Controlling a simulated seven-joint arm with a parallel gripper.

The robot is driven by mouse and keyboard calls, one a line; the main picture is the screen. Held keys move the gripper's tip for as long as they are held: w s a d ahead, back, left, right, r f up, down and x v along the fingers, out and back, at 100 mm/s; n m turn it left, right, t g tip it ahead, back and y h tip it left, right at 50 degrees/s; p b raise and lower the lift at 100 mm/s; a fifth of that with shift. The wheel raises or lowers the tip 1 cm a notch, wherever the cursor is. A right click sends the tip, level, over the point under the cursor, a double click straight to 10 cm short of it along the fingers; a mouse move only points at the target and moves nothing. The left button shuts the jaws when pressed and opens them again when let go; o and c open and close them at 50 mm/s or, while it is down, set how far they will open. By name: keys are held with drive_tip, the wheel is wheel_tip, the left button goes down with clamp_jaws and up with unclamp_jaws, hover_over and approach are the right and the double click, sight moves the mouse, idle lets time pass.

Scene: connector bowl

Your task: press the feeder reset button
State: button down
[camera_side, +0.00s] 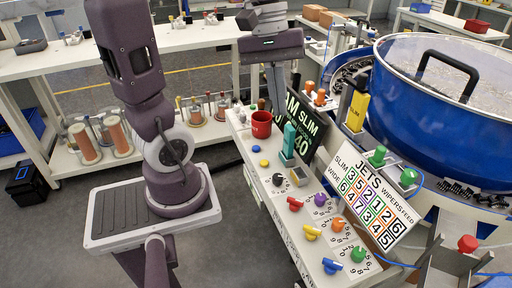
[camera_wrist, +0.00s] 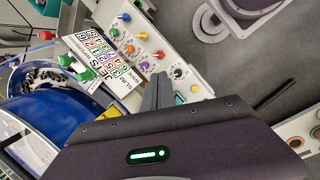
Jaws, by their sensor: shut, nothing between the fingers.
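My gripper (camera_side: 277,110) is shut and empty, its fingers pointing down above the back part of the white control ledge (camera_side: 262,187). In the wrist view its fingers (camera_wrist: 161,78) reach toward the ledge near a black dial. No button carries a readable feeder reset label. Candidates are two green mushroom buttons (camera_side: 377,156) (camera_side: 408,177) beside the blue bowl, a red mushroom button (camera_side: 467,243) at front right, and small yellow (camera_side: 264,163) and blue (camera_side: 256,148) round pieces on the ledge. The gripper appears apart from all of these.
A teal upright block (camera_side: 289,143) and red mug (camera_side: 261,124) stand below the fingers. Coloured knobs (camera_side: 312,234) crowd the ledge's front. A number board (camera_side: 368,200), dark SLIM sign (camera_side: 306,122) and large blue bowl (camera_side: 430,110) rise at the right.

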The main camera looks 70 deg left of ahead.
drive_tip(key=w+a+f+n+h, duration=0.4)
drive_tip(key=a+f+n, duration=0.2)
drive_tip(key=a+n, duration=0.45)
drive_tip(key=n+t+h, duration=0.1)
drive_tip(key=n+h, duration=0.1)
drive_tip(key=n, duration=0.5)
hover_over(254, 146)
wheel_tip(254, 146, down, 8)
drive_tip(key=shift+a, duration=0.15)
drive_tip(key=shift+w+f, duration=0.1)
drive_tip(key=shift+f, duration=4.25)
drive_tip(key=shift+f, duration=0.4)
